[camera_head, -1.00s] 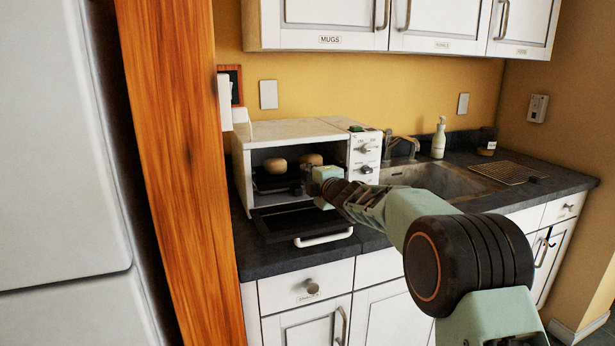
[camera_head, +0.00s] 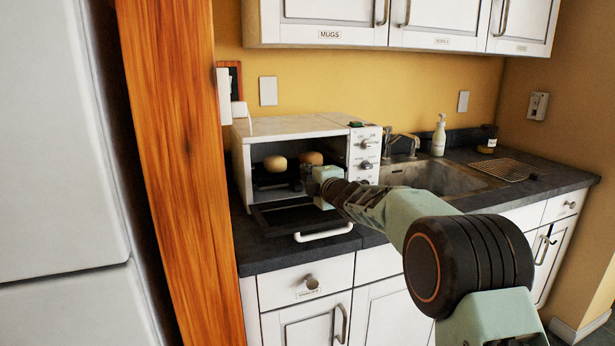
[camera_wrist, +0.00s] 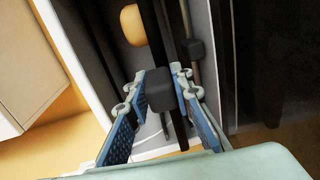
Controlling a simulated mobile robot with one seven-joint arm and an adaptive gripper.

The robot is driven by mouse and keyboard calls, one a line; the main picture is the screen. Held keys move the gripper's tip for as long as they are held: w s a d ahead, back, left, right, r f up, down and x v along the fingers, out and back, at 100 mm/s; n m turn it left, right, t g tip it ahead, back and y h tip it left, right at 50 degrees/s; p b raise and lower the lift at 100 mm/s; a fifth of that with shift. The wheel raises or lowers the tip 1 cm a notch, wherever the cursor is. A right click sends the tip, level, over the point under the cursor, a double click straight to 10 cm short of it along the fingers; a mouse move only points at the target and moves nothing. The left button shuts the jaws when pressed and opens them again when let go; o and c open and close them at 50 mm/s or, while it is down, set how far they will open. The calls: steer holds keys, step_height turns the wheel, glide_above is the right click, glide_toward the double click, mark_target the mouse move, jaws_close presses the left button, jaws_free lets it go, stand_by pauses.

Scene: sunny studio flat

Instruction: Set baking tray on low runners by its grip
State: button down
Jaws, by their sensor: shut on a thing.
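The dark baking tray (camera_head: 268,185) is inside the white toaster oven (camera_head: 298,127), roughly level, with two round buns on it, a pale one (camera_head: 275,163) and a browner one (camera_head: 311,158). My gripper (camera_head: 310,182) is at the oven mouth, toward the right side. In the wrist view my gripper (camera_wrist: 168,88) is shut on the tray's black grip (camera_wrist: 160,96), with a blue-padded finger on each side. The tray shows edge-on there, with one bun (camera_wrist: 132,25) beside it. I cannot tell whether the tray's edges rest on the low runners; my gripper hides part of its front.
The oven door (camera_head: 290,217) hangs open, with its white handle (camera_head: 323,233) at the front. Oven knobs (camera_head: 366,144) are right of the opening. The sink (camera_head: 440,178) and a wire rack (camera_head: 505,169) lie further right. A wooden panel (camera_head: 170,170) stands left.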

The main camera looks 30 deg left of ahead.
steer(key=shift+f, duration=0.55)
steer(key=shift+f+b, duration=0.75)
steer(key=shift+f, duration=0.05)
steer(key=c, duration=1.7)
jaws_free()
steer(key=shift+o, duration=0.6)
steer(key=shift+r, duration=0.1)
steer(key=shift+o, duration=0.3)
steer(key=o, duration=0.4)
steer(key=shift+c, duration=0.2)
